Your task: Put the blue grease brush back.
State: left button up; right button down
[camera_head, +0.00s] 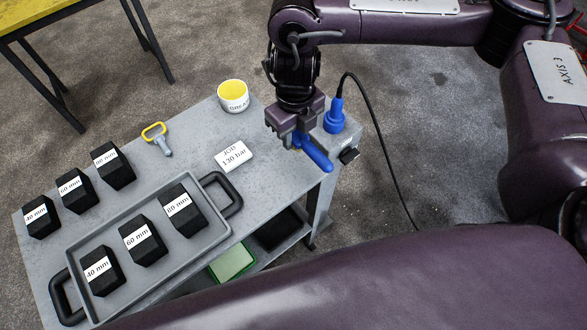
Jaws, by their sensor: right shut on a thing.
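The blue grease brush (317,155) is in my right gripper (297,142), near the right end of the grey trolley top (200,135). The gripper points down and is shut on the brush, whose blue part sticks out to the lower right of the fingers. The rest of the brush is hidden by the fingers. I cannot tell whether it touches the trolley top. A white pot (233,103) with a yellow inside and lettering that seems to read "GREASE" stands to the left of the gripper. My left gripper is not in view.
A blue connector (334,118) with a black cable stands just right of the gripper. A "JOB 130 bar" card (233,155), a yellow-handled tool (157,138) and several labelled black blocks lie left. A handled tray (219,228) holds some blocks. A green box (232,261) is below.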

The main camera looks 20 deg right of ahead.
jog(key=b, duration=0.2)
send_over(295, 177)
notch_tip(295, 177, down, 12)
jog(key=shift+f, duration=0.1)
jog(key=shift+f+b, duration=0.55)
jog(key=shift+f, duration=1.35)
jog(key=shift+f, duration=0.1)
jog(key=c, duration=1.5)
grip_release()
jog(key=shift+f, duration=0.1)
jog(key=shift+c, duration=0.2)
jog(key=o, duration=0.5)
jog(key=shift+c, duration=0.2)
